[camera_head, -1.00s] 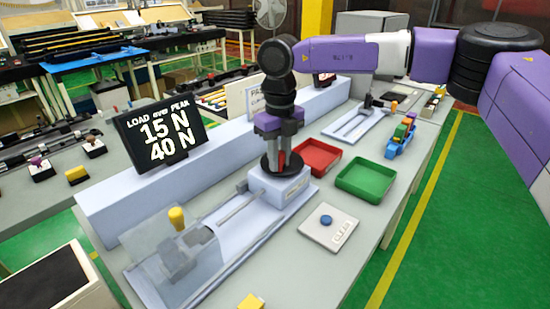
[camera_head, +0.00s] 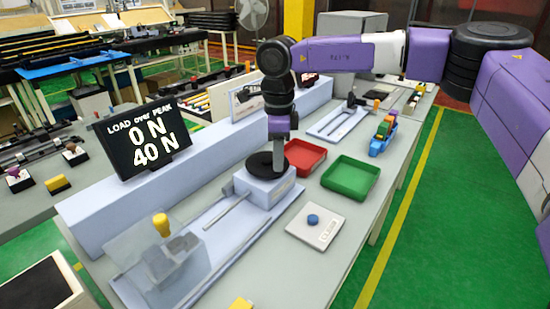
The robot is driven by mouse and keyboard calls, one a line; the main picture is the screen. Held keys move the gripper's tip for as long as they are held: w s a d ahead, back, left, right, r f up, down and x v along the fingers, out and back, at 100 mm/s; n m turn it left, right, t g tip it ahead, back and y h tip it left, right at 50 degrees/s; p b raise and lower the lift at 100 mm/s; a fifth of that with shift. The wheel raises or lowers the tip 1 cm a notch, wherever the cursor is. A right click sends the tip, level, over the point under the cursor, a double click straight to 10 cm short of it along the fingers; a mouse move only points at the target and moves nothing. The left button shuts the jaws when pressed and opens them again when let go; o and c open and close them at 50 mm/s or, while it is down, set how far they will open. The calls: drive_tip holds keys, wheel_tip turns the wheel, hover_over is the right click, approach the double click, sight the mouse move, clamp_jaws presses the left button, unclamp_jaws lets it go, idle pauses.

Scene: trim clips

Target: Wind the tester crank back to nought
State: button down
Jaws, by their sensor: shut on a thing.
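The tester's crank is a black disc (camera_head: 258,164) on top of a pale blue box (camera_head: 268,187) at the end of a long rail. My gripper (camera_head: 279,165) points straight down at the disc's right side and is shut on the crank handle, which its fingers mostly hide. The display (camera_head: 142,136) reads 0 N load over 40 N peak. A rod (camera_head: 227,214) runs from the box towards a clear guard (camera_head: 150,262). A yellow knob (camera_head: 161,225) stands by the guard.
A red tray (camera_head: 304,158) and a green tray (camera_head: 350,177) sit right of the box. A panel with a blue button (camera_head: 313,220) lies in front of them. A long pale blue ledge (camera_head: 95,220) runs behind the rail. Colored clips on a blue holder (camera_head: 384,134) stand farther right.

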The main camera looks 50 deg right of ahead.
drive_tip(key=shift+d+r+n, duration=0.1)
drive_tip(key=shift+d+n, duration=0.15)
drive_tip(key=shift+n, duration=0.55)
drive_tip(key=c, duration=1.3)
unclamp_jaws()
drive_tip(key=shift+o, duration=0.2)
wheel_tip(320, 180, up, 8)
drive_tip(key=shift+f, duration=0.1)
drive_tip(key=shift+s+f, duration=0.1)
